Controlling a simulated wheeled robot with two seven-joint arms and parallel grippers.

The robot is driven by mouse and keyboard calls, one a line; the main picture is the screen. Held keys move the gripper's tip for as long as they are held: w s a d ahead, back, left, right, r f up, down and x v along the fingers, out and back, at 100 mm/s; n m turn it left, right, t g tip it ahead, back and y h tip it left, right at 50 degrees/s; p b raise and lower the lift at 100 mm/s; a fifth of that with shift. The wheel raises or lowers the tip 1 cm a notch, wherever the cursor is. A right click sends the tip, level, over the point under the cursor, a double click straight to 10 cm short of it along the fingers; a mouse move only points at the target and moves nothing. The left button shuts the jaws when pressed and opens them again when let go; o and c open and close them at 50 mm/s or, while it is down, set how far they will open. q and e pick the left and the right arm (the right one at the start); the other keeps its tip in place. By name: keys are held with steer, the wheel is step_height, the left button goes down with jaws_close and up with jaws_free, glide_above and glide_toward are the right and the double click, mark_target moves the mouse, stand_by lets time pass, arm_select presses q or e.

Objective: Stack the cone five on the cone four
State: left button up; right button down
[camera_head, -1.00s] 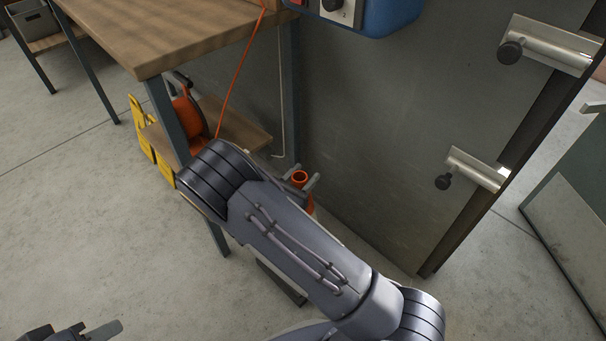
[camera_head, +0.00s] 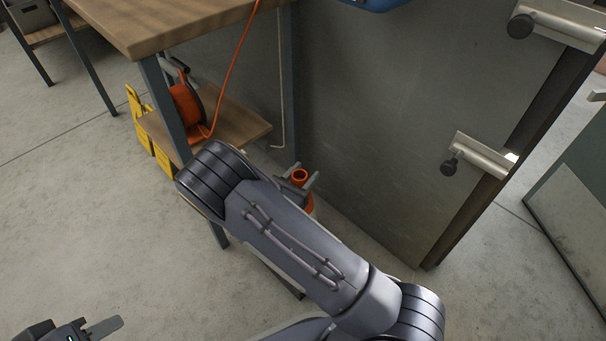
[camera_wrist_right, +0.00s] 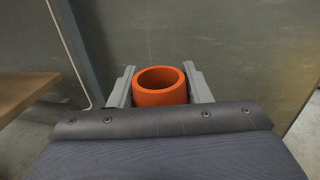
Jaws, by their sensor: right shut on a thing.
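An orange cone (camera_head: 300,175) shows beyond my right forearm in the head view. My right gripper (camera_head: 298,181) is shut on it, with a finger on either side of its round open top. In the right wrist view the orange top of the cone (camera_wrist_right: 160,86) sits between the two grey fingers (camera_wrist_right: 160,90). Its lower part is mostly hidden, and I cannot tell which numbered cone it is or whether another cone stands below it. My left gripper (camera_head: 92,329) is partly in view at the bottom left, with no cone visible at it; its opening is unclear.
A grey panel (camera_head: 390,120) with metal handles stands behind the cone. Concrete floor is clear at lower left.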

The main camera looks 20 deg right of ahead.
steer(key=c, duration=0.7)
jaws_free()
steer(key=shift+f, duration=0.2)
steer(key=shift+o, duration=0.2)
steer(key=shift+f, duration=0.1)
steer(key=p+v, duration=0.2)
steer(key=v, duration=0.5)
steer(key=shift+s+a, duration=0.2)
steer(key=shift+a, duration=0.1)
